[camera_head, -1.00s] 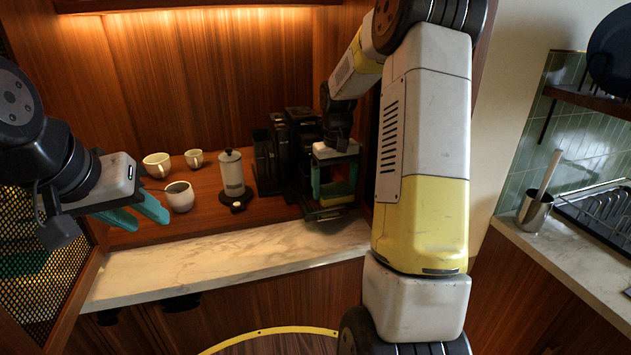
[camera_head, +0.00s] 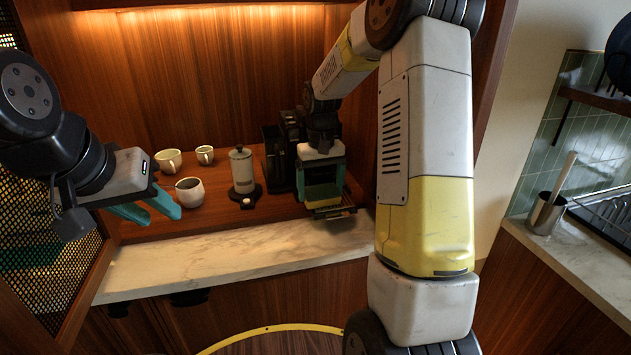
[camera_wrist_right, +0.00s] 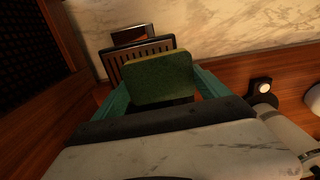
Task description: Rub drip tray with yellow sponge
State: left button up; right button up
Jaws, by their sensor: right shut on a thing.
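My right gripper (camera_head: 322,190) points down at the coffee machine and is shut on the yellow sponge (camera_head: 320,204). In the right wrist view the sponge (camera_wrist_right: 158,78) looks olive-yellow and sits between the teal fingers (camera_wrist_right: 160,92). The dark slotted drip tray (camera_head: 337,213) lies under it at the front of the machine; its slots show beside the sponge in the wrist view (camera_wrist_right: 147,48). The sponge covers much of the tray, and I cannot tell whether they touch. My left gripper (camera_head: 163,213) is open and empty above the counter's left side.
The dark coffee machine (camera_head: 285,160) stands behind the tray. A French press (camera_head: 242,172), a near cup (camera_head: 190,192) and two cups behind, one (camera_head: 168,161) and another (camera_head: 205,155), stand to its left. The marble front strip (camera_head: 230,251) is clear.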

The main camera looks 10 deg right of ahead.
jog(key=shift+s+a+f, duration=0.1)
jog(key=shift+a+f, duration=0.05)
jog(key=shift+a, duration=0.7)
jog(key=shift+d+r, duration=0.1)
jog(key=shift+r, duration=3)
jog(key=shift+r, duration=1.5)
